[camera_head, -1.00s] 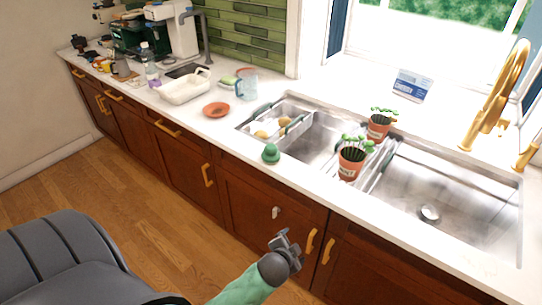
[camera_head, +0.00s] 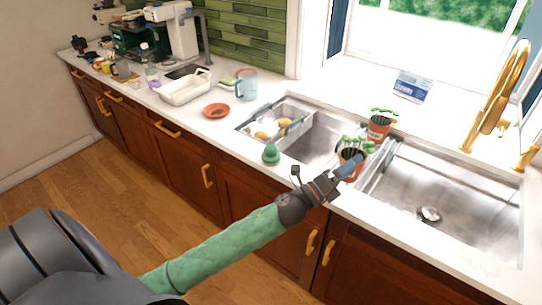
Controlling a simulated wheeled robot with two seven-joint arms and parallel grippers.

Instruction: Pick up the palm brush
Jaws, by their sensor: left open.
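The palm brush (camera_head: 271,153), a small green knob-topped thing, stands on the white counter's front edge, just left of the sink. My left gripper (camera_head: 323,172) is over the front edge of the counter, to the right of the brush and apart from it. It is open, with nothing seen between its fingers. One finger points up near the brush's side, and the other reaches toward the nearer potted plant (camera_head: 345,155), partly covering its pot. My right gripper is not in view.
An orange dish (camera_head: 216,110), a white tub (camera_head: 185,88) and a blue mug (camera_head: 246,85) stand left. The counter around the brush is clear.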

